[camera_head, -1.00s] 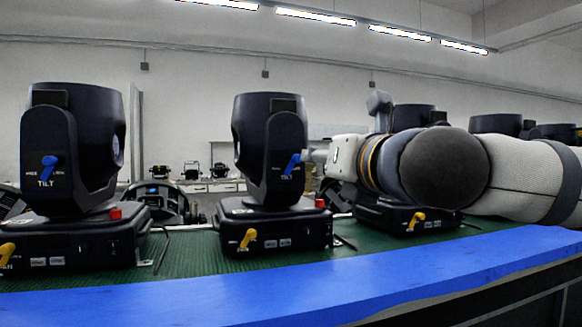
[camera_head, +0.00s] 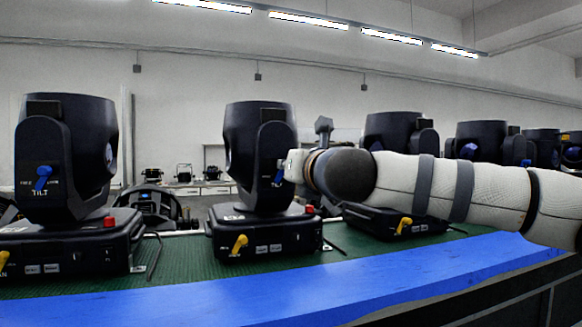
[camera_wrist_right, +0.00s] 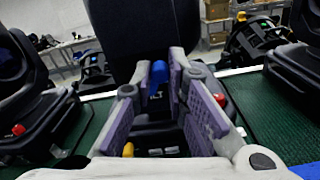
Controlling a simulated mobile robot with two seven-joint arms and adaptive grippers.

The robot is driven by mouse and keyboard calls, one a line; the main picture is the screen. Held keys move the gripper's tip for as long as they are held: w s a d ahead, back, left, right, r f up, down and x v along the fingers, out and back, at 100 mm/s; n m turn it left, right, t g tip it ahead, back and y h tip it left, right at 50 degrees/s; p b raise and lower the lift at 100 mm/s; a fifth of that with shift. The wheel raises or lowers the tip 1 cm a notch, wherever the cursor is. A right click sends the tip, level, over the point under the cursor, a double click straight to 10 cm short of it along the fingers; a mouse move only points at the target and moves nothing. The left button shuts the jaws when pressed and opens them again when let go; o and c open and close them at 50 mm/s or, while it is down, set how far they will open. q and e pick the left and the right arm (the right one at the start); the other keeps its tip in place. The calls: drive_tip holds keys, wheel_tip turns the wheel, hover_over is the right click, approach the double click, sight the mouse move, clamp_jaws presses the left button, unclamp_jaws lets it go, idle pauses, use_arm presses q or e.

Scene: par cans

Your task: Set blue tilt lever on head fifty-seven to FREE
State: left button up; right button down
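The middle moving head (camera_head: 243,150) has a blue tilt lever (camera_head: 279,178) on its side, partly covered by my right wrist in the head view. In the right wrist view the blue lever (camera_wrist_right: 158,73) stands between my right gripper's (camera_wrist_right: 159,66) purple-padded fingertips. The fingers are apart, with a gap visible beside the lever; I cannot tell if either touches it. The lever's exact setting and any head number are not legible. The left head (camera_head: 68,150) has its own tilted blue lever (camera_head: 42,178). My left gripper is not in view.
Yellow levers sit on the bases, including one below the middle head (camera_head: 239,243). A red button (camera_wrist_right: 220,100) is close to the right finger. More heads (camera_head: 392,130) stand behind my right arm. The green bench mat (camera_head: 185,265) has a blue front edge (camera_head: 250,298).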

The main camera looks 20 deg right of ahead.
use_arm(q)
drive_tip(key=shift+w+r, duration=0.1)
use_arm(e)
drive_tip(key=n+p, duration=0.1)
drive_tip(key=n, duration=0.1)
drive_tip(key=a+r+n+p, duration=0.1)
drive_tip(key=n, duration=0.1)
drive_tip(key=n+p, duration=0.1)
drive_tip(key=n, duration=0.1)
drive_tip(key=shift+s+a+r, duration=0.15)
drive_tip(key=shift+a, duration=0.25)
drive_tip(key=n+p, duration=0.1)
drive_tip(key=a+n+p, duration=0.1)
drive_tip(key=n, duration=0.1)
drive_tip(key=shift+f, duration=0.2)
drive_tip(key=shift+a+f+n+p, duration=0.15)
drive_tip(key=shift+n, duration=0.45)
drive_tip(key=shift+a+f+n+p, duration=0.1)
drive_tip(key=shift+n+p, duration=0.05)
drive_tip(key=shift+n, duration=0.45)
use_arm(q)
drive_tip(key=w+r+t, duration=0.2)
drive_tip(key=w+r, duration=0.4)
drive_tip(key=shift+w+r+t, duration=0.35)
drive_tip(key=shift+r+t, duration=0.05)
use_arm(e)
drive_tip(key=shift+a+f+n, duration=0.1)
drive_tip(key=shift+f+n, duration=0.1)
drive_tip(key=shift+n, duration=0.1)
